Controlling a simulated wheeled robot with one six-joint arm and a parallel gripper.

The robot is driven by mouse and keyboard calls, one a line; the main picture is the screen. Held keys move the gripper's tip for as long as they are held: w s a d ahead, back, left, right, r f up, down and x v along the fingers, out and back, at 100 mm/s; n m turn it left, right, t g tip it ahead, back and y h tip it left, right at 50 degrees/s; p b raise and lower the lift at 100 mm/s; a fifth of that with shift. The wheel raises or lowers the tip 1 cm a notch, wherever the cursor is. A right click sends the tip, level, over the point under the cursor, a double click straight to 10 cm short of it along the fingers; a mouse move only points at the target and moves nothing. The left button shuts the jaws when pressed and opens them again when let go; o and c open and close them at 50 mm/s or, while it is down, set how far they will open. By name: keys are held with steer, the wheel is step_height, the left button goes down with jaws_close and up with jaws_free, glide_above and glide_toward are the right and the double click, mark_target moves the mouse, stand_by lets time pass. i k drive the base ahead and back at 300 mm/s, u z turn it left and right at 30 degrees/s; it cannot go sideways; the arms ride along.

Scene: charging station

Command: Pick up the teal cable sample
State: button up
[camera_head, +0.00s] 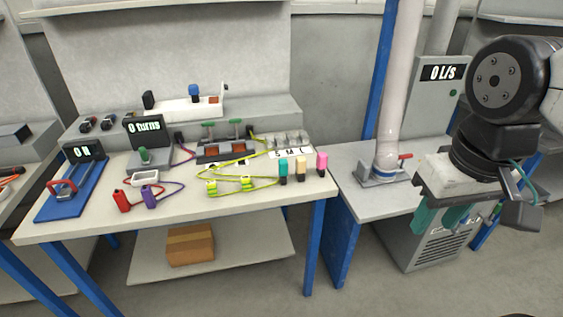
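The teal cable sample (283,168) stands upright near the right front edge of the workbench, in a short row with a beige sample (300,168) and a pink sample (321,162). Its lower end is dark. My gripper (436,224) hangs at the right of the picture, well apart from the teal sample, in front of the side bench. Its greenish fingers point down with a gap between them, and nothing shows in the gap.
The workbench (75,229) also carries yellow-green cables (232,185), red (122,200) and purple (149,197) connectors, and a blue-based device (70,200). A pale vertical pipe (397,90) with a red-handled valve stands between the workbench and my gripper.

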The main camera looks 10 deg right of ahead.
mark_target(283, 163)
steer(key=u, duration=0.5)
steer(key=i, duration=0.85)
steer(key=u, duration=0.7)
